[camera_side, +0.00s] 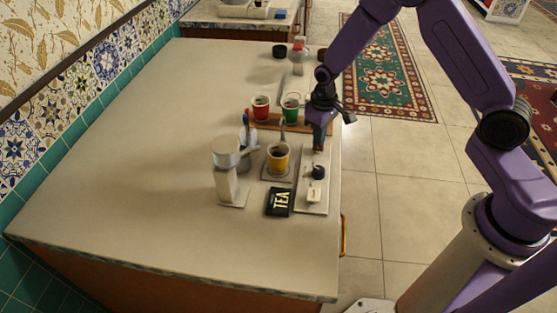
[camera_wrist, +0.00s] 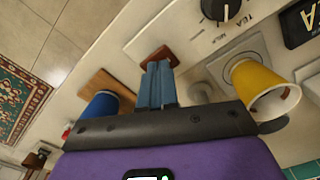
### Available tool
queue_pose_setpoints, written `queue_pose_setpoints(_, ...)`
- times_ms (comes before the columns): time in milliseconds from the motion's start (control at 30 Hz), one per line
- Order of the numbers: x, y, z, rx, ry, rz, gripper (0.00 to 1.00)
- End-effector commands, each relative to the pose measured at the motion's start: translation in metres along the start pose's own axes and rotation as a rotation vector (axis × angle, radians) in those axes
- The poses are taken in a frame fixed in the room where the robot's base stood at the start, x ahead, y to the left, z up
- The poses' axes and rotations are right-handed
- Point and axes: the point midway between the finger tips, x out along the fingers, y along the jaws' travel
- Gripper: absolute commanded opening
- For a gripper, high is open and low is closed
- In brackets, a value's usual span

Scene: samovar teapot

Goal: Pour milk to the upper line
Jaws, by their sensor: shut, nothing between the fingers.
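A yellow cup (camera_side: 278,160) stands on a square grey base; it also shows in the wrist view (camera_wrist: 262,88). Dark liquid shows inside it in the side view; I cannot make out a line or the level. A pale control panel (camera_side: 312,205) lies to its right, with a black knob (camera_side: 318,172) that also shows in the wrist view (camera_wrist: 222,8), near TEA and MILK lettering. My gripper (camera_side: 318,147) points down at the panel's far end. In the wrist view its blue fingers (camera_wrist: 158,68) are shut and empty, over a red-brown piece (camera_wrist: 158,55); contact is unclear.
A red cup (camera_side: 261,107) and green cup (camera_side: 290,106) stand on a wooden board behind; a blue cup (camera_wrist: 105,103) shows in the wrist view. A white dispenser (camera_side: 226,170) stands left, a black TEA sign (camera_side: 279,202) in front. The counter's left side is clear.

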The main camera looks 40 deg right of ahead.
Motion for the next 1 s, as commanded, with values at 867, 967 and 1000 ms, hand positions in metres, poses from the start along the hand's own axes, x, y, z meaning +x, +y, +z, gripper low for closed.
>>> queue_pose_setpoints(867,0.016,0.000,0.000,0.001,0.001,0.000,0.00)
queue_pose_setpoints(967,0.016,0.000,0.000,0.001,0.001,0.000,0.00)
queue_pose_setpoints(1000,0.016,0.000,0.000,0.001,0.001,0.000,0.00)
